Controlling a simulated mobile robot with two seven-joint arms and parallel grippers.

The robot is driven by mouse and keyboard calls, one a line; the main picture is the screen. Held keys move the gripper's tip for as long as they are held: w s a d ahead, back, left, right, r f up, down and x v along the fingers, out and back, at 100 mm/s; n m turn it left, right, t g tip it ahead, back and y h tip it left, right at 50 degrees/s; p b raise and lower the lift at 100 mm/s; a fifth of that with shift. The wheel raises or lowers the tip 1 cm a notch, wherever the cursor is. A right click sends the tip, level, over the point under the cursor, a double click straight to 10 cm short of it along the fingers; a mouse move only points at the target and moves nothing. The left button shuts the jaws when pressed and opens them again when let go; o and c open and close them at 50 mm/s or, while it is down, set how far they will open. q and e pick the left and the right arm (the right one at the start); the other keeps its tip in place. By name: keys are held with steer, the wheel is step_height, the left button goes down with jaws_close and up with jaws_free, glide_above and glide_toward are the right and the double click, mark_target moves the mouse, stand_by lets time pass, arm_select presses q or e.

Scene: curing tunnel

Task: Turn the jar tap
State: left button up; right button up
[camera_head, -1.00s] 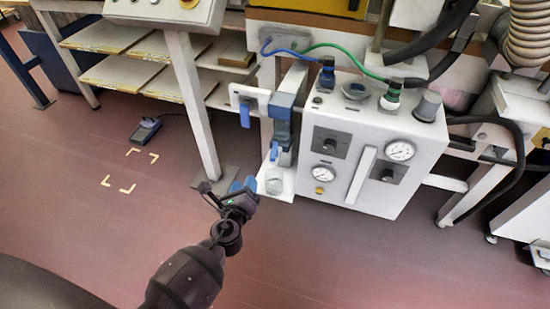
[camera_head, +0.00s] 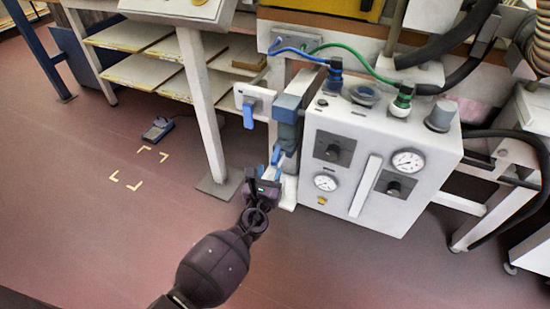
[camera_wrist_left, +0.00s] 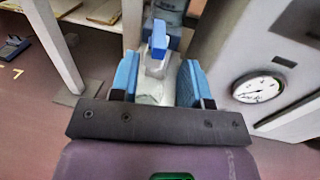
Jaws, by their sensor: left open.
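The jar tap has a blue handle (camera_head: 277,154) low on the front of a blue-grey column (camera_head: 287,125), left of the white control box. In the left wrist view the blue handle (camera_wrist_left: 158,36) stands upright just beyond the fingertips, roughly between them. My left gripper (camera_head: 268,174) is right in front of the tap. Its two blue-padded fingers (camera_wrist_left: 157,78) are spread apart with nothing clamped between them. A pale, partly hidden jar (camera_wrist_left: 151,90) shows below the handle between the fingers. In the head view my gripper hides the jar. My right gripper is not in view.
The white control box (camera_head: 340,185) with gauges stands close on the right. A white table leg (camera_head: 202,105) stands to the left. Another blue lever (camera_head: 248,117) hangs from a white plate above left.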

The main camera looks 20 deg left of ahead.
mark_target(273, 163)
arm_select(q)
steer(key=w, duration=0.3)
steer(key=w+b, duration=0.1)
steer(key=w, duration=0.1)
steer(key=shift+a+f, duration=0.2)
steer(key=shift+a, duration=0.15)
steer(key=shift+w+a+r, duration=0.1)
steer(key=shift+w+r, duration=0.05)
steer(key=shift+w, duration=0.6)
steer(key=shift+c, duration=0.4)
jaws_close()
